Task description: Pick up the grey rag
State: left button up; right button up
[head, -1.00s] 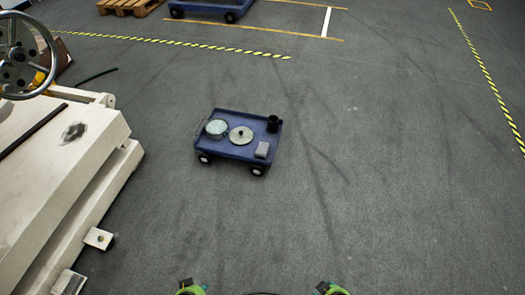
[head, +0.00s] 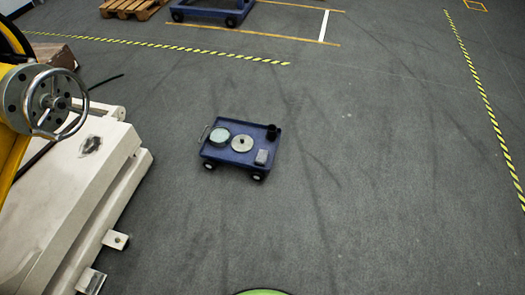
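The grey rag (head: 262,157) is a small folded grey block on the near right part of a blue wheeled cart (head: 228,158). The cart stands on the floor near the middle of the head view. On it, a round metal disc with a knob (head: 242,144) lies left of the rag, a round greenish dish (head: 219,136) lies further left, and a black cup (head: 272,131) stands behind the rag. Neither of my grippers shows in the head view now.
A large white machine (head: 65,190) with a handwheel (head: 58,102) fills the left side. A second blue cart (head: 210,10) and a wooden pallet (head: 130,8) stand at the back. Yellow-black floor tape (head: 150,45) runs behind. The floor in front and right of the small cart is clear.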

aim_at(261, 159)
jog(key=i+j+z, duration=0.15)
jog(key=z, duration=0.3)
jog(key=i+j+z, duration=0.15)
jog(key=z, duration=0.3)
jog(key=i+j+z, duration=0.1)
jog(key=j+z, duration=0.15)
jog(key=z, duration=0.25)
